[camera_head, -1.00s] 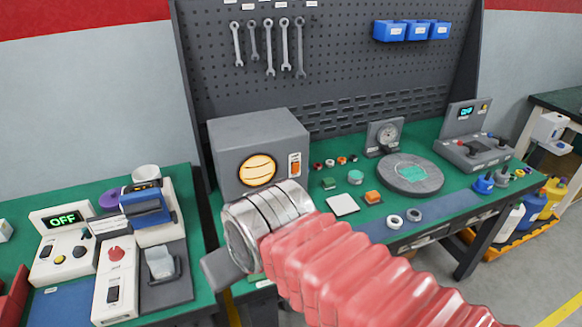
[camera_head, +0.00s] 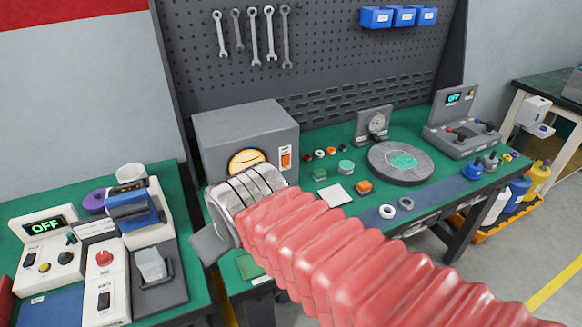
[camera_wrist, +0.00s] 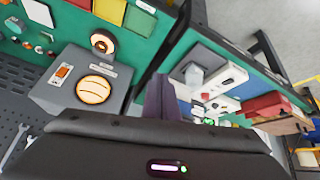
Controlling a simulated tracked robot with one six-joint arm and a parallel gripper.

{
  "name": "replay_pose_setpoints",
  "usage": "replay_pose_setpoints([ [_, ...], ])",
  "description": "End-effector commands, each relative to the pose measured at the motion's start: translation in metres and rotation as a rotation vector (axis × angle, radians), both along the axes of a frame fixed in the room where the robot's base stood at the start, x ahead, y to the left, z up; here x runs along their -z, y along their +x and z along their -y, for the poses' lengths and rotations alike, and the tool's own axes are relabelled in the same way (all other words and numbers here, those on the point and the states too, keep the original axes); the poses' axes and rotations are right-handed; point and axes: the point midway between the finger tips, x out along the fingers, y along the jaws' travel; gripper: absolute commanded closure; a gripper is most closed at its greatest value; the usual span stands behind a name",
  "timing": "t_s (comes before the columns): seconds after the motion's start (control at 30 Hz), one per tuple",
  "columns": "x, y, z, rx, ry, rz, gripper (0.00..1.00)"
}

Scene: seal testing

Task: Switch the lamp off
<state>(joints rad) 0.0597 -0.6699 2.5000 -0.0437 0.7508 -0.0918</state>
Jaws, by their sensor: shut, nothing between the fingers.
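The lamp is a round, glowing cream-and-orange disc on the front of a grey box (camera_head: 245,138). It is lit. In the head view the lamp (camera_head: 245,160) is partly hidden behind my arm's silver wrist. An orange rocker switch (camera_head: 286,158) on a white plate sits to its right. In the wrist view the lit lamp (camera_wrist: 94,90) and the orange switch (camera_wrist: 63,74) show at the left, apart from my gripper. My gripper (camera_wrist: 160,85) is shut and empty, and points toward the area beside the box. In the head view it is mostly hidden.
A left bench carries a device with a green OFF display (camera_head: 45,227) and a red-knobbed unit (camera_head: 105,285). A round grey turntable (camera_head: 400,163), small coloured parts and a console (camera_head: 463,130) stand right of the box. A pegboard with wrenches (camera_head: 253,35) rises behind.

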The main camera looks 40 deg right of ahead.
Motion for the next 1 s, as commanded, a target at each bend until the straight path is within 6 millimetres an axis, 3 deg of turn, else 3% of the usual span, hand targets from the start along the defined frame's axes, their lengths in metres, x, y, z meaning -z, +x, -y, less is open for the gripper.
replay_pose_setpoints([
  [0.2, 0.015, 0.056, 0.054, -0.065, -0.172, 0.087, 1.0],
  [0.5, 0.038, 0.115, 0.128, -0.204, -0.436, 0.188, 1.0],
  [0.7, 0.056, 0.14, 0.172, -0.308, -0.604, 0.245, 1.0],
  [1.0, 0.088, 0.157, 0.227, -0.454, -0.837, 0.33, 1.0],
])
